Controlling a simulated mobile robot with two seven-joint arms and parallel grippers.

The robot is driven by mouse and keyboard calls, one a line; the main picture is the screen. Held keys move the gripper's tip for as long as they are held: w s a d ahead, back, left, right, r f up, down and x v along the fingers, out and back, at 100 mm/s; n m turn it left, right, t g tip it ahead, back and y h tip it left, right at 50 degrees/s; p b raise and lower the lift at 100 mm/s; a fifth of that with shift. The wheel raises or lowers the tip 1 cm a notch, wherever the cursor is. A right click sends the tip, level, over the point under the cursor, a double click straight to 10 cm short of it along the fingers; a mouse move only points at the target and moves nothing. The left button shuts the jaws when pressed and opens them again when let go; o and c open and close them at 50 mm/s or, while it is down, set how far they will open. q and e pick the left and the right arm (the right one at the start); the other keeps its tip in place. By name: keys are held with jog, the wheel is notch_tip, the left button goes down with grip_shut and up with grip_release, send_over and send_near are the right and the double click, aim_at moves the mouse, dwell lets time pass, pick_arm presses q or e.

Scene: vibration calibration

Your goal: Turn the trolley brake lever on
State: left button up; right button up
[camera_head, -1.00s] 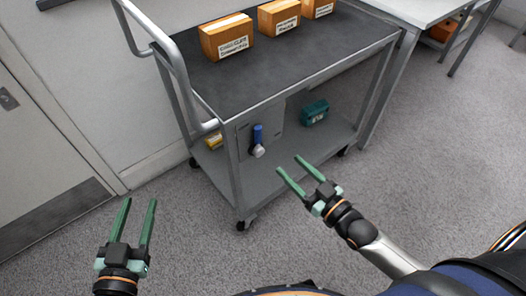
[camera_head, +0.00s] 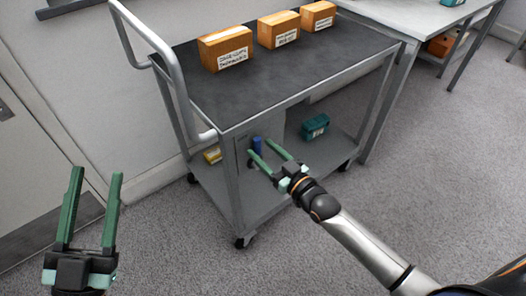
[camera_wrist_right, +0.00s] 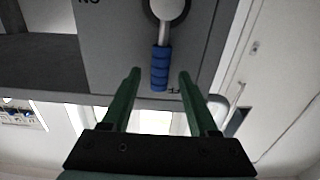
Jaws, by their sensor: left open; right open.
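The trolley (camera_head: 225,127) is a grey metal cart with a dark top shelf. Its brake lever has a blue grip (camera_head: 257,145) on a grey side plate, partly hidden by my right gripper in the head view. In the right wrist view the lever's blue grip (camera_wrist_right: 160,68) hangs from a round pivot and lies between the open fingertips, with a gap on both sides. My right gripper (camera_head: 261,151) is open at the plate; I cannot tell whether it touches the lever. My left gripper (camera_head: 96,175) is open and empty, left of the trolley over the floor.
Three orange boxes (camera_head: 225,48) stand on the trolley top. A teal box (camera_head: 314,127) and a yellow box (camera_head: 212,155) are on the lower shelf. A white table (camera_head: 405,14) is at the right. A curved handle (camera_head: 160,50) rises at the trolley's left end. Carpet in front is clear.

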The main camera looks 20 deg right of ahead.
jog(key=shift+w+a, duration=0.1)
jog(key=shift+w, duration=0.25)
grip_shut()
dwell(0.3)
dwell(1.0)
